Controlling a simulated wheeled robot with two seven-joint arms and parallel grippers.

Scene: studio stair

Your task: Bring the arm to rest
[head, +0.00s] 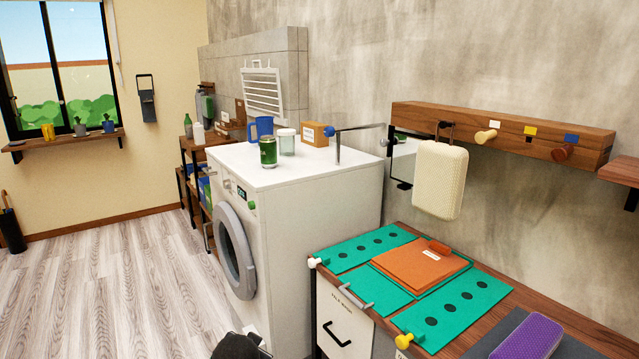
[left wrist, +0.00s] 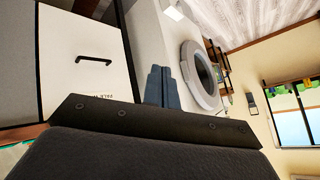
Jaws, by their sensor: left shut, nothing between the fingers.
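My left gripper (left wrist: 161,88) shows in the left wrist view as two blue-grey fingers pressed together, shut with nothing between them. It points toward the front of the white washing machine, apart from it as far as I can tell. In the head view only a dark rounded part, likely of my left arm, shows at the bottom edge in front of the washer. My right gripper is in neither view.
The white washing machine (head: 283,187) stands in the middle, with a green jar (head: 268,153) on top. To its right is a cabinet (head: 343,325) with teal mats and an orange folder (head: 421,264). A cream sponge (head: 440,180) hangs from the wall rail. The floor at left is clear.

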